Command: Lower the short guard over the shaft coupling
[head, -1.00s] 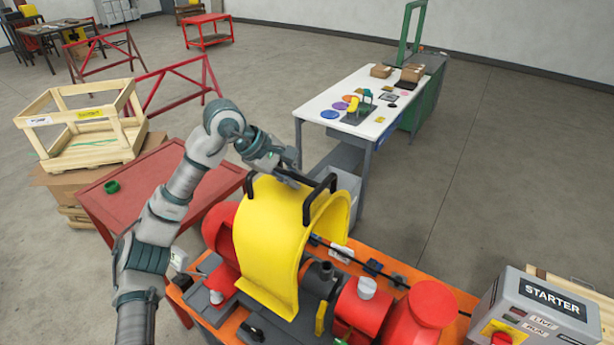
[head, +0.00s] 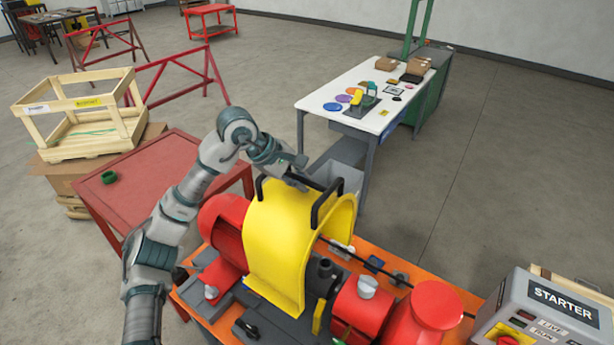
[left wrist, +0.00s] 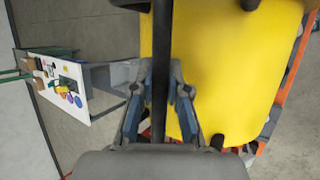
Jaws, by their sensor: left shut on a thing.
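The short guard (head: 282,245) is a yellow curved cover with black handles on top. In the head view it stands upright over the skid (head: 404,268), between the red motor (head: 222,232) and the red pump parts (head: 362,312). The shaft coupling is hidden behind or under it. My left gripper (head: 300,180) is at the top of the guard, shut on a black handle bar. In the left wrist view the fingers (left wrist: 160,98) close around this bar (left wrist: 161,50), with the yellow guard (left wrist: 225,70) beyond. I cannot tell whether its lower edge touches the base. My right gripper is out of view.
A grey starter box (head: 545,310) stands at the lower right. A red table (head: 150,175) is left of my left arm, with a wooden crate (head: 70,120) behind it. A white-topped bench (head: 345,92) with small items stands behind the skid. The floor right of the bench is clear.

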